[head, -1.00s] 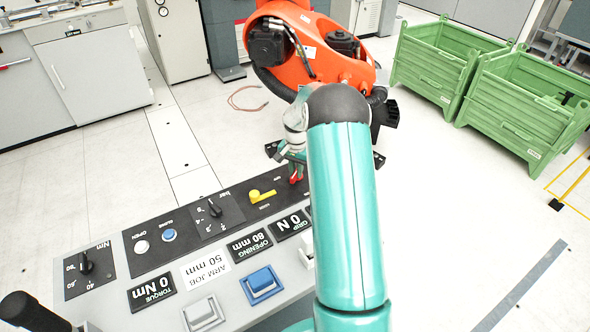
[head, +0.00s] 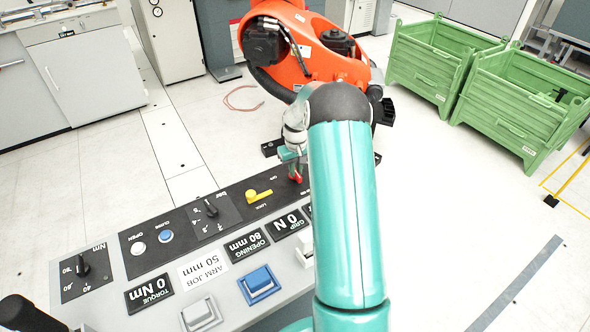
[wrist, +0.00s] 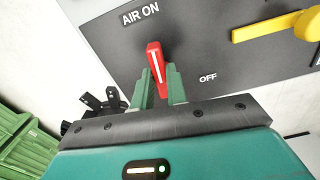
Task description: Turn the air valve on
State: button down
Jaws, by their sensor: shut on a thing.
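The air valve is a red lever (wrist: 155,62) with a white stripe on a dark panel, seen in the wrist view. It points up, tilted slightly left, towards the AIR ON label (wrist: 140,14); the OFF label (wrist: 208,78) is to its lower right. My gripper (wrist: 160,80) is shut on the lower part of the red lever, one green finger on each side. In the head view the red lever (head: 297,179) shows small at the console's far right end, with my gripper (head: 291,160) over it and partly hidden by my arm.
A yellow lever (wrist: 268,26) sits right of the red one in the wrist view. The console (head: 225,295) also carries dials, buttons and readouts. An orange robot arm (head: 300,50) stands behind it.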

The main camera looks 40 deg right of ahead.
jog(key=shift+d+n, duration=0.1)
jog(key=shift+n, duration=0.4)
jog(key=c, duration=1.4)
grip_release()
notch_tip(320, 180, up, 14)
